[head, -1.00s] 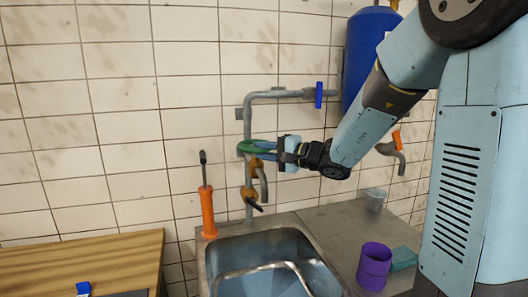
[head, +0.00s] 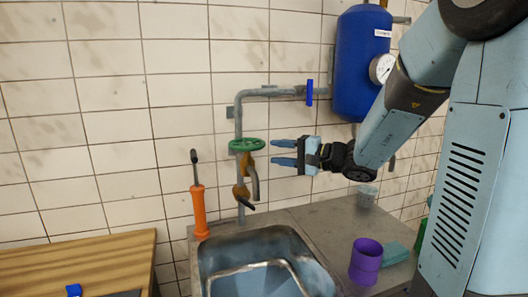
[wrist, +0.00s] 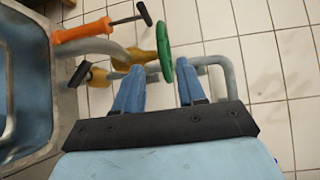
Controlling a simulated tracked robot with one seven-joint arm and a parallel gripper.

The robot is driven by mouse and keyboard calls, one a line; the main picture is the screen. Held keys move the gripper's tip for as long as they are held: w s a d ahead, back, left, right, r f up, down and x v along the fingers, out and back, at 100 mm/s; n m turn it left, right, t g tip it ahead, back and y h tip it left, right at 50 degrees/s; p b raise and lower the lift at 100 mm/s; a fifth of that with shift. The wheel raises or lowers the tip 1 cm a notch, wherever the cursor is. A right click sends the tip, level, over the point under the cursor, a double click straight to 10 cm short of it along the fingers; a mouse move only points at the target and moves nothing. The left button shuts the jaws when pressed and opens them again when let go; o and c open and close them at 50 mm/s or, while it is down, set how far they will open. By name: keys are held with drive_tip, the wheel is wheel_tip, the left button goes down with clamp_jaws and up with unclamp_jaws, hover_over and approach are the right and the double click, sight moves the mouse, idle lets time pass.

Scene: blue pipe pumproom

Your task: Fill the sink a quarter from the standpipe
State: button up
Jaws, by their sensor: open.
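The grey standpipe (head: 238,128) runs up the tiled wall behind the sink and bends right at the top. It carries a green handwheel (head: 247,145), a brass tap with a curved spout (head: 254,180) and a lower brass valve with a dark lever (head: 241,193). The steel sink (head: 215,250) stands below; pale blue shows in its basin, and I cannot tell whether that is water. My gripper (head: 272,153) is open and empty, just right of the handwheel and apart from it. The wrist view shows the green handwheel (wrist: 165,50) beyond my two blue fingers (wrist: 158,92).
A blue tank (head: 360,65) with a gauge hangs at upper right. A blue-handled valve (head: 309,92) sits on the upper pipe. A purple cup (head: 366,262), teal sponge (head: 396,254) and grey cup (head: 367,196) are on the counter.

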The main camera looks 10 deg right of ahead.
drive_tip(key=v, duration=0.5)
drive_tip(key=shift+s+d, duration=0.25)
drive_tip(key=s+a+f+n+g+h, duration=0.2)
drive_tip(key=s+n+g+h, duration=0.1)
drive_tip(key=s, duration=0.4)
drive_tip(key=s+a+f+n+g+h, duration=0.2)
drive_tip(key=s+g, duration=0.2)
drive_tip(key=s, duration=0.3)
drive_tip(key=s+d+r+n+t+h, duration=0.1)
drive_tip(key=s+d+n+t+h, duration=0.1)
drive_tip(key=s+d+h, duration=0.5)
drive_tip(key=shift+d+t+h, duration=0.3)
drive_tip(key=shift+d+h, duration=0.8)
drive_tip(key=shift+d, duration=0.1)
drive_tip(key=shift+o, duration=0.4)
drive_tip(key=shift+s, duration=0.1)
